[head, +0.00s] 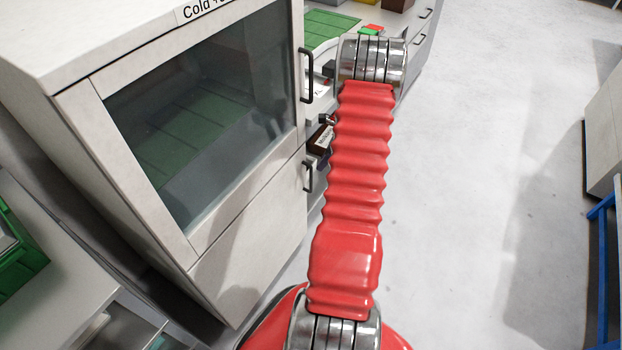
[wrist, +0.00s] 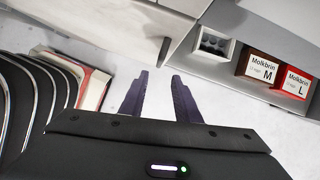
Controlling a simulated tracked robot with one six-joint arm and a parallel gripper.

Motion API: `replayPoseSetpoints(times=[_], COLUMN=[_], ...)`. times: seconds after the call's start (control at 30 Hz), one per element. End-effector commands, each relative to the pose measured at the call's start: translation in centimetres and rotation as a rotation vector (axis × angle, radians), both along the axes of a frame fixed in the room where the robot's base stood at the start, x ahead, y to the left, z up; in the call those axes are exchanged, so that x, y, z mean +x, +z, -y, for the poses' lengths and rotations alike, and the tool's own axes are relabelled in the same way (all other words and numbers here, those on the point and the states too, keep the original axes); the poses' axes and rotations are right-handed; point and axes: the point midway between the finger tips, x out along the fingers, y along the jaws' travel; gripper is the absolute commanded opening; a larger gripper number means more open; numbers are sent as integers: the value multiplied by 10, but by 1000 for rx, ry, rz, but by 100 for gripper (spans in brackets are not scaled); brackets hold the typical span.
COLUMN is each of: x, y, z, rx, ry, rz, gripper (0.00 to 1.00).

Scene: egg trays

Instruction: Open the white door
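A pale cabinet with a "Cold" label stands at the left in the head view. Its upper door (head: 245,215) has a white frame around a dark window and a black bar handle (head: 305,76) at its right edge. Below is a plain white door (head: 250,258) with a smaller black handle (head: 308,176). My gripper is mostly hidden behind my red arm in the head view. In the wrist view my gripper (wrist: 159,82) is open, its two dark fingers apart with nothing between them. A dark handle (wrist: 163,49) on a pale cabinet front lies just beyond the fingertips.
Boxes marked M (wrist: 268,69) and L (wrist: 296,84) sit in an opening at the right of the wrist view. A counter with green trays (head: 325,27) stands behind the cabinet. A blue-framed table (head: 601,225) is at the right. The floor (head: 470,170) between is clear.

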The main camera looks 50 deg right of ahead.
Motion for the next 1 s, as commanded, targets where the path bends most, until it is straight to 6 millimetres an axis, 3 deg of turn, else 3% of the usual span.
replayPoseSetpoints(times=[1.0], x=[47], y=[-118], z=[-15], rx=[0], ry=[2], rz=[-1], gripper=[29])
